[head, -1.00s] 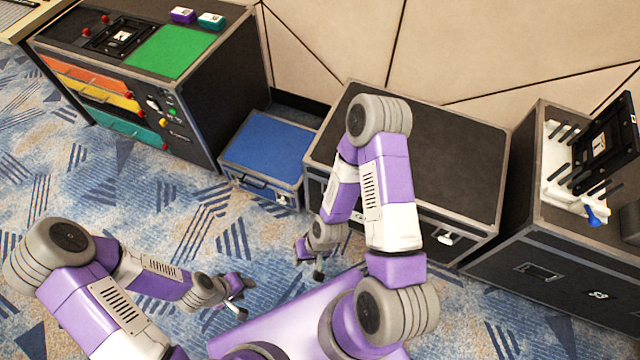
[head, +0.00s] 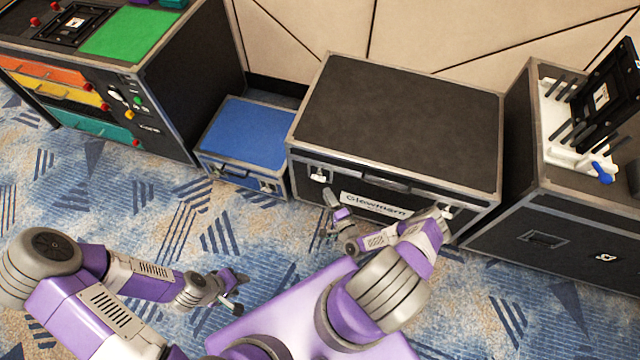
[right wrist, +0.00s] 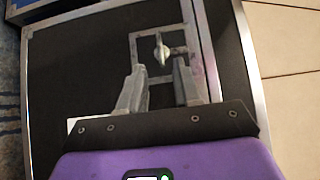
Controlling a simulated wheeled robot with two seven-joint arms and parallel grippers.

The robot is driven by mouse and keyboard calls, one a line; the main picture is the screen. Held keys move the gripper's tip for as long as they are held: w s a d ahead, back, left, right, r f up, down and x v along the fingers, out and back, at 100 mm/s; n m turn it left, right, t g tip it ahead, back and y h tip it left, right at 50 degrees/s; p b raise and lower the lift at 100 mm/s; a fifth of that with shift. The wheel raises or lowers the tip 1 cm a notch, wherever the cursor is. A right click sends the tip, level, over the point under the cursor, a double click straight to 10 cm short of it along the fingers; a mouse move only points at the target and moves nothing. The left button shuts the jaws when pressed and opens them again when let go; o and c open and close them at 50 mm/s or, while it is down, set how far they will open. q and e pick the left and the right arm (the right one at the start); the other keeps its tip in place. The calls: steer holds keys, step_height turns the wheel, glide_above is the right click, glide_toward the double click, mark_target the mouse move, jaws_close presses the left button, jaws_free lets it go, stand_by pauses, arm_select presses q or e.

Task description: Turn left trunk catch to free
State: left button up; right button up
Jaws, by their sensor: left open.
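The trunk (head: 390,115) is a black case with silver edges and a Glowworm label, standing against the wall. Its left catch (head: 320,175) is a small metal fitting on the front face. In the right wrist view the catch (right wrist: 161,48) is a square plate with a small wing, which stands upright in the picture. My right gripper (head: 331,198) is in front of and just below the left catch. Its fingers (right wrist: 159,75) are apart and empty, pointing at the catch; I cannot tell whether they touch it. My left gripper (head: 241,294) is open and empty above the carpet.
A blue-topped case (head: 245,135) stands left of the trunk, beside a black cabinet (head: 190,90) with coloured drawers. Another black case (head: 545,215) with a white rack stands at the right. The trunk's right catch (head: 446,212) is partly behind my right arm.

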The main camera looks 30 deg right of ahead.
mark_target(320, 181)
steer(key=w+b, duration=0.1)
steer(key=w, duration=0.6)
steer(key=shift+d, duration=0.3)
steer(key=shift+w, duration=0.1)
jaws_close()
